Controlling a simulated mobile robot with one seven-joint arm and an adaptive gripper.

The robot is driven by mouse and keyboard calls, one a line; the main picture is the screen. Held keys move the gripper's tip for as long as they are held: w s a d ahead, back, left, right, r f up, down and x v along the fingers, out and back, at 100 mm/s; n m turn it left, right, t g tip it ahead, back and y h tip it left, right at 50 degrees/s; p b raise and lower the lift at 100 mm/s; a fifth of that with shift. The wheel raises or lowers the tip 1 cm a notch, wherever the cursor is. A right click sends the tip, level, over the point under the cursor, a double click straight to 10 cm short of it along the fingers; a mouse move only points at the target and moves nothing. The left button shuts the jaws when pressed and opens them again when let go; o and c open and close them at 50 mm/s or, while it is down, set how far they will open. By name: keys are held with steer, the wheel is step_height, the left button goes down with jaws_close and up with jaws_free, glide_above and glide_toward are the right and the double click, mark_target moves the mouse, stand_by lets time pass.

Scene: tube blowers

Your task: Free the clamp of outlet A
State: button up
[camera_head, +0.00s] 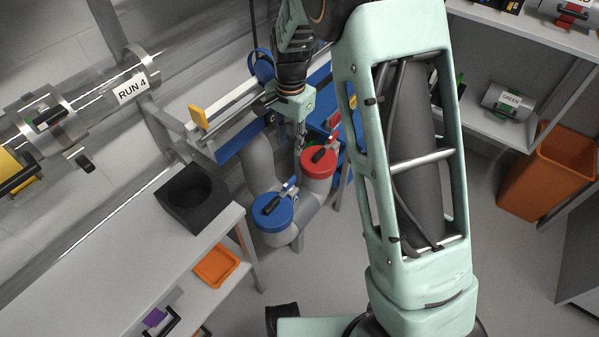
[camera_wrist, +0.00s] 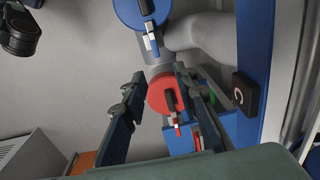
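A bit of green shows behind the red cap. No letter A is readable, so I cannot tell which outlet is A. My gripper (camera_head: 300,150) is right by the red cap, pointing down. In the wrist view its fingers (camera_wrist: 160,75) are apart, with the red cap (camera_wrist: 167,93) and its clamp (camera_wrist: 171,105) showing between them. Nothing is held. The blue cap (camera_wrist: 141,12) is at the top there. Contact cannot be told.
A blue frame (camera_wrist: 256,50) with a black square plate (camera_wrist: 243,94) stands close on the right. A bench (camera_head: 110,245) with a black holder (camera_head: 192,197) is at left. An orange bin (camera_head: 553,172) and shelves stand at right. Open floor lies in front.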

mark_target(290, 180)
steer(key=shift+g, duration=0.3)
steer(key=f+b, duration=0.1)
steer(key=f, duration=0.3)
steer(key=f+b, duration=0.1)
steer(key=f, duration=0.4)
steer(key=f+b, duration=0.1)
steer(key=f, duration=0.4)
steer(key=shift+s+a+f+b, duration=0.15)
steer(key=shift+s+a+b, duration=0.15)
steer(key=shift+s+b, duration=0.05)
steer(key=shift+c, duration=0.4)
jaws_close()
